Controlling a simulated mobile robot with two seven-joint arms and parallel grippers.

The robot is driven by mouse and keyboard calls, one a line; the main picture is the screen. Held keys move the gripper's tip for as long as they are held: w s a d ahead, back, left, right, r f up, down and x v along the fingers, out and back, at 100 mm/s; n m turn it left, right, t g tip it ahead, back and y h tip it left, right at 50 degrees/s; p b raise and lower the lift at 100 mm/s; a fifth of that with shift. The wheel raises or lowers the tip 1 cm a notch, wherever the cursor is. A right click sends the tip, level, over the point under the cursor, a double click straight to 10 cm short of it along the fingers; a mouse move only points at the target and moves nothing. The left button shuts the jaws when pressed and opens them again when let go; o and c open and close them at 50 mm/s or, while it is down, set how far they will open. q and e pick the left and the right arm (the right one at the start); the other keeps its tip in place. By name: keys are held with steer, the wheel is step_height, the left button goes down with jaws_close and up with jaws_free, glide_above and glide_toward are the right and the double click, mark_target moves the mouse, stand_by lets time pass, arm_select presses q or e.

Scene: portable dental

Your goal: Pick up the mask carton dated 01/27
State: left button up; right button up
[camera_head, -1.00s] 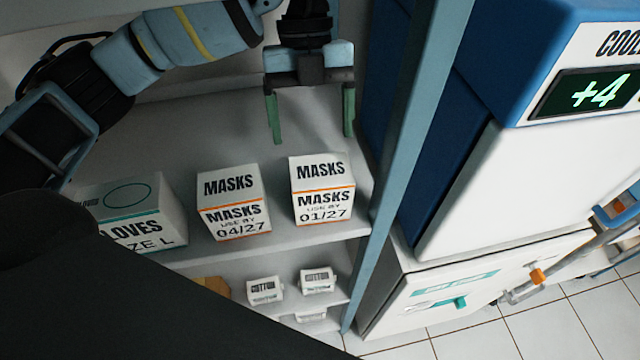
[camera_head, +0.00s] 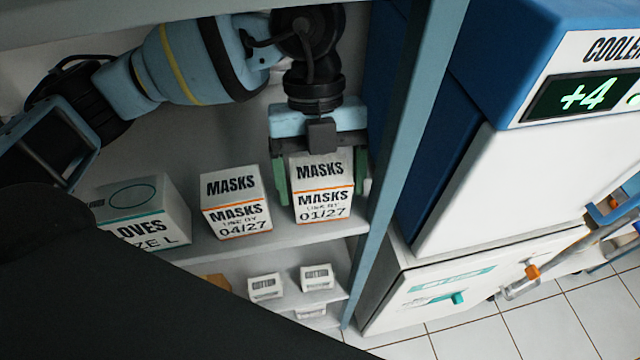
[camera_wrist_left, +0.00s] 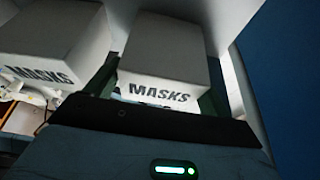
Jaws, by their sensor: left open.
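The mask carton dated 01/27 (camera_head: 323,205) stands upright on the upper shelf, white with an orange line. My left gripper (camera_head: 322,190) is open and has come down over it, with one green finger on each side of the carton. I cannot tell whether the fingers touch it. In the left wrist view the carton (camera_wrist_left: 160,65) sits between the fingers, its MASKS lettering facing the gripper body. The mask carton dated 04/27 (camera_head: 236,205) stands to its left, apart from the gripper. My right gripper is not in view.
A gloves box (camera_head: 140,210) stands further left on the same shelf (camera_head: 285,237). A blue cabinet post (camera_head: 405,150) rises close to the right of the gripper. Small cotton boxes (camera_head: 265,286) sit on the shelf below. A cooler (camera_head: 500,190) stands right of the post.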

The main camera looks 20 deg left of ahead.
arm_select(q)
steer(key=shift+s+f, duration=0.1)
steer(key=shift+f, duration=0.35)
steer(key=shift+d, duration=0.1)
steer(key=c, duration=0.8)
steer(key=shift+o, duration=0.2)
steer(key=shift+r, duration=0.15)
steer(key=shift+r, duration=0.55)
steer(key=shift+s+d+r, duration=0.15)
steer(key=shift+s, duration=0.15)
steer(key=s+d, duration=0.4)
steer(key=s, duration=0.3)
steer(key=s+d, duration=0.4)
steer(key=s, duration=0.4)
steer(key=shift+s, duration=0.2)
